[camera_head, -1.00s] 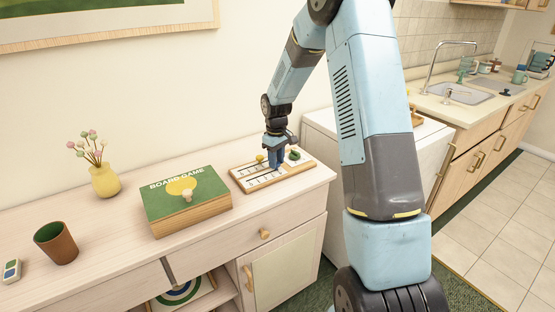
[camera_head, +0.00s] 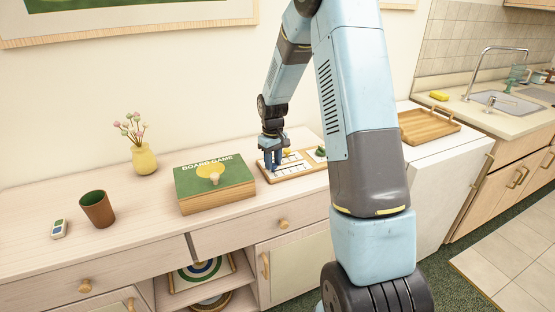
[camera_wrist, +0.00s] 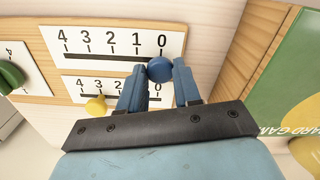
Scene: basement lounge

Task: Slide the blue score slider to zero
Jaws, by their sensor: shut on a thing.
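The score board (camera_head: 297,172) lies on the wooden sideboard; its wooden edge also shows in the wrist view (camera_wrist: 30,30). The blue score slider (camera_wrist: 160,70) is a round knob at the right end of its slot, just under the 0. My gripper (camera_wrist: 163,68) is shut around this knob, one finger on each side. In the head view my gripper (camera_head: 272,166) reaches down onto the board's left end and hides the blue slider. The yellow slider (camera_wrist: 97,105) is near the 3 of its own scale. The green slider (camera_wrist: 10,75) is on a separate panel, partly cut off.
A green board game box (camera_head: 214,182) stands close to the left of the board. Farther left are a yellow vase (camera_head: 144,160), a brown cup (camera_head: 97,209) and a small white item (camera_head: 59,229). A wooden tray (camera_head: 428,126) sits on the white surface at right.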

